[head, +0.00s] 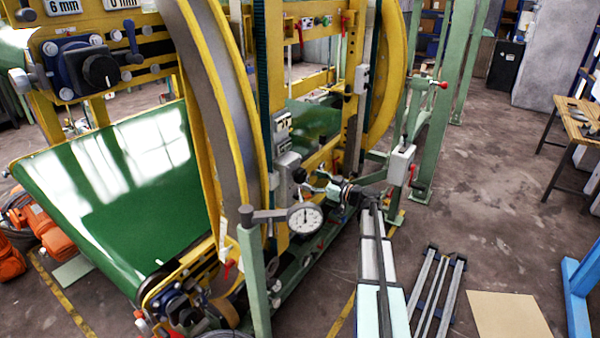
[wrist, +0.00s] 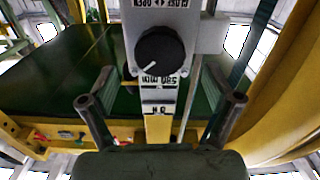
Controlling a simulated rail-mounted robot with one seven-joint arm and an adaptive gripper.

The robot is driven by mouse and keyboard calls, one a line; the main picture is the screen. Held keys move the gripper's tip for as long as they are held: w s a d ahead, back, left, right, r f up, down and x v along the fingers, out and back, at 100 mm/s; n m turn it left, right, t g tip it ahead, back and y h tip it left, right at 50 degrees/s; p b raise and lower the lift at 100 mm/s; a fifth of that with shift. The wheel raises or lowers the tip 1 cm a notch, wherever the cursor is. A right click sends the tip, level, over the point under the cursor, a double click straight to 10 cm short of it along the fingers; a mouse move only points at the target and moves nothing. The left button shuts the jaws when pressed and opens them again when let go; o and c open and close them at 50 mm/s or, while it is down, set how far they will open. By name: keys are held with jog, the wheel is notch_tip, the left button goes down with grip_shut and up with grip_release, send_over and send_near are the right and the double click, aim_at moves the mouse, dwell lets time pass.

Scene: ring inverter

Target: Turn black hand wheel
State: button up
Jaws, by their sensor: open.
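A black round hand wheel (wrist: 159,57) with a white mark on its rim sits on a light grey box (wrist: 205,36) in the wrist view. In the head view the wheel (head: 299,174) shows small on the side of the yellow frame. My gripper (wrist: 162,99) is open and empty, its two fingers spread left and right. The wheel appears above the line between the fingertips, apart from both fingers. In the head view my gripper (head: 318,183) is close to the wheel, on its right; the exact gap cannot be told.
Another black knob (head: 101,71) is on the upper left of the machine. A dial gauge (head: 305,218) and green post (head: 254,280) stand near my arm. A curved yellow ring (wrist: 285,90) is right in the wrist view.

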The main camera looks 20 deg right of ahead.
aim_at(303, 176)
jog(key=p+x, duration=0.1)
jog(key=x, duration=0.4)
jog(key=shift+w+a+p, duration=0.2)
jog(key=shift+w+p, duration=0.15)
jog(key=c, duration=1.2)
